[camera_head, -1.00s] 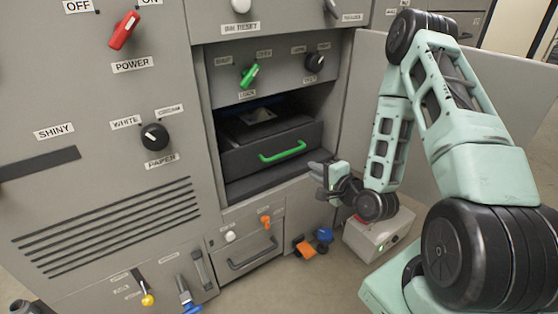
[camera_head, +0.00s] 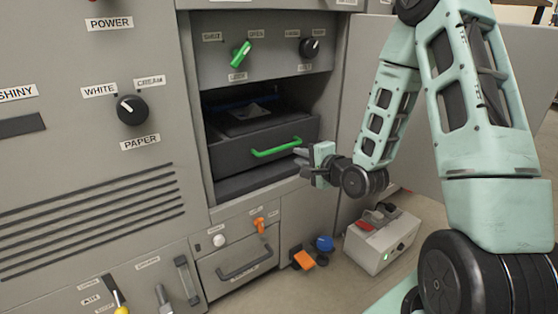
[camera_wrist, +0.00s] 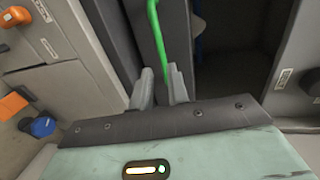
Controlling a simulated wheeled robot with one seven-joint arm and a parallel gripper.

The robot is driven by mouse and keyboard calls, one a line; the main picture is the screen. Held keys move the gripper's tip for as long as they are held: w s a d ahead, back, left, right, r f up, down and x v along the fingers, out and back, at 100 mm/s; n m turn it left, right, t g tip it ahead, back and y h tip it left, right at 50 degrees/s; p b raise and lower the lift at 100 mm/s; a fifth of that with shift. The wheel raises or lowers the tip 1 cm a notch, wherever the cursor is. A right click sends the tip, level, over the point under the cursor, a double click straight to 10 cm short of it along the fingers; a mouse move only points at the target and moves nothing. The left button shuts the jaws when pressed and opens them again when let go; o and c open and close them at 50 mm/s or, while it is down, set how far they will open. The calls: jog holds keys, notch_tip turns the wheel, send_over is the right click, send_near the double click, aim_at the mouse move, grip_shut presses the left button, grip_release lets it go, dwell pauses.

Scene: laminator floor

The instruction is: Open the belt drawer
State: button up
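A dark drawer (camera_head: 232,158) with a green bar handle (camera_head: 277,148) sits in the open bay of the grey machine. It looks partly forward in the bay, with a light item on top behind its front. My gripper (camera_head: 301,156) is at the right end of the handle, slightly below it. In the wrist view, the green handle (camera_wrist: 157,35) runs down to the gap between my two fingertips (camera_wrist: 161,85). The fingers are apart. I cannot tell whether either touches the handle.
A green knob (camera_head: 240,54) and a black knob (camera_head: 309,47) are above the bay. A lower drawer (camera_head: 238,259) has a dark handle. An open grey door panel (camera_head: 400,120) stands behind my arm. A light box (camera_head: 381,242) and an orange pedal (camera_head: 304,260) are on the floor.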

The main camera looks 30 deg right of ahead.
aim_at(280, 149)
jog(key=b+x, duration=0.8)
jog(key=x, duration=0.3)
jog(key=shift+w, duration=0.1)
grip_shut()
